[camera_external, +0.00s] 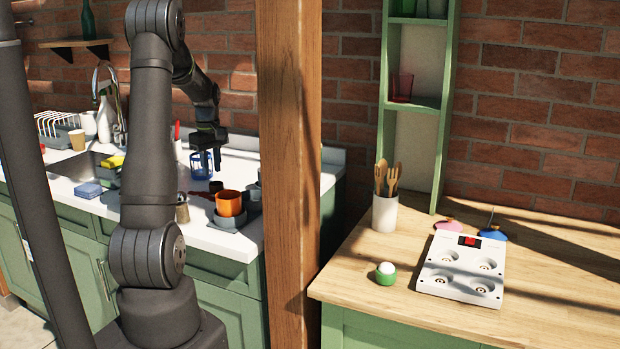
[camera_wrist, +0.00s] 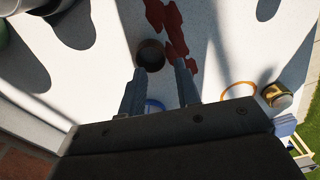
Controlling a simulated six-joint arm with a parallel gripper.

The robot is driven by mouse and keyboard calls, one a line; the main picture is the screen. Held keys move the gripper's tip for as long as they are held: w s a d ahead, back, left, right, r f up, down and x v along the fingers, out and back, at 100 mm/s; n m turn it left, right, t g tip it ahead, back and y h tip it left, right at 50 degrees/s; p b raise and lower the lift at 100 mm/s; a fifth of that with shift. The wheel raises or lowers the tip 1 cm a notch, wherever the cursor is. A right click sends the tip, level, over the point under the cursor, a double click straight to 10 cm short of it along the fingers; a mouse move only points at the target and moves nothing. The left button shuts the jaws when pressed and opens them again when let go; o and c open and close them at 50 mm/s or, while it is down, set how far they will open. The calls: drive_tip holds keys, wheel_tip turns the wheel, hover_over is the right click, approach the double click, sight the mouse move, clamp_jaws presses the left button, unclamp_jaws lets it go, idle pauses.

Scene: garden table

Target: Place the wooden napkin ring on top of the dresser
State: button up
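My gripper (camera_external: 206,163) hangs over the white counter on the left, fingers pointing down. In the wrist view my gripper (camera_wrist: 160,70) has its two fingers apart with nothing held between them. A small dark brown ring (camera_wrist: 151,55), which looks like the wooden napkin ring, sits on the counter just past the fingertips. It appears as a small dark ring (camera_external: 215,187) in the external view, below and slightly right of my gripper.
A blue open-work holder (camera_external: 202,168) stands behind the fingers. An orange pot (camera_external: 229,203) is near the ring; red pieces (camera_wrist: 172,35) lie beside it. A wooden post (camera_external: 290,170) separates the counters. The wooden top holds a utensil cup (camera_external: 385,213), white panel (camera_external: 461,273) and green egg cup (camera_external: 385,278).

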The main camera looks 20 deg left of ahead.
sight(211, 185)
drive_tip(key=shift+s+a+f, duration=0.1)
drive_tip(key=shift+a+f, duration=0.1)
drive_tip(key=shift+f, duration=1.15)
drive_tip(key=shift+s+a+f, duration=0.1)
drive_tip(key=shift+a+f, duration=0.05)
drive_tip(key=shift+f, duration=1.2)
drive_tip(key=shift+w, duration=0.1)
clamp_jaws()
